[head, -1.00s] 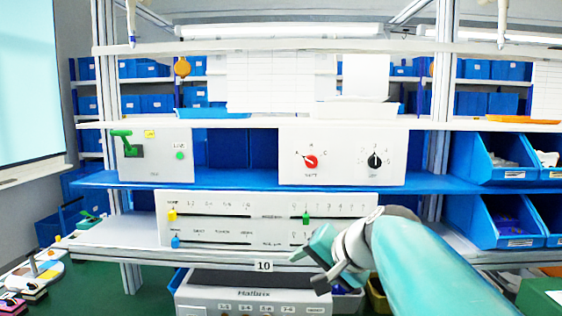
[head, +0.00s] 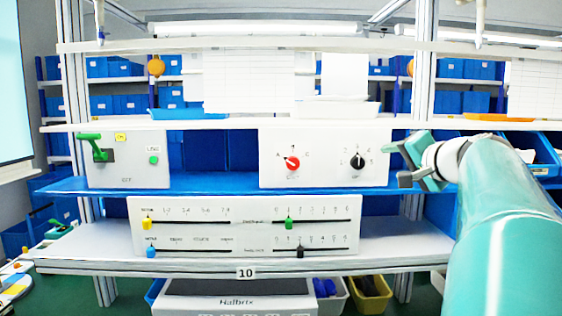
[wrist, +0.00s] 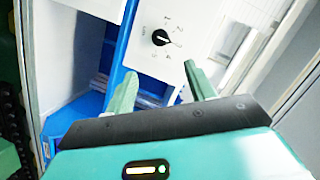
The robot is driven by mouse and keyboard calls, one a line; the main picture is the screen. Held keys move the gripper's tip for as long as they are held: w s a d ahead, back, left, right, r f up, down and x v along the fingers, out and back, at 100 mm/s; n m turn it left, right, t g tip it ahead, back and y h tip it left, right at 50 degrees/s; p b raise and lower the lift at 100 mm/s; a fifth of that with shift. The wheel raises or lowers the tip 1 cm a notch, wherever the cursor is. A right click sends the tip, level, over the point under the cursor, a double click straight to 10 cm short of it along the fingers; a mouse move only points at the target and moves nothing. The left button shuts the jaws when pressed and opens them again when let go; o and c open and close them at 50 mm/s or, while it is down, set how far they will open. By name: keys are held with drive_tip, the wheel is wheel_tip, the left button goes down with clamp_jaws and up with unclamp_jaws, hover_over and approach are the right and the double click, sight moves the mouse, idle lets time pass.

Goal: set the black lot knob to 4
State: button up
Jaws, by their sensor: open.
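The black knob (head: 357,160) sits on the right half of a white panel (head: 268,172) on the blue shelf, with small numbers around it. Which number it points to is too small to read surely. The knob also shows in the wrist view (wrist: 160,37), beyond and between my fingertips. My gripper (head: 405,165) is open and empty, to the right of the panel at about knob height. In the wrist view my gripper (wrist: 160,72) has its two green fingers spread, apart from the knob.
A red knob (head: 292,162) is on the same panel, left of the black one. A box with a green lever (head: 90,138) stands at the left. A slider panel (head: 200,240) stands on the shelf below. A metal post (head: 418,100) rises behind my gripper.

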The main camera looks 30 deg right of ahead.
sight(359, 163)
drive_tip(key=x, duration=1.4)
drive_tip(key=shift+a+f, duration=0.1)
drive_tip(key=shift+a, duration=0.1)
drive_tip(key=c, duration=1)
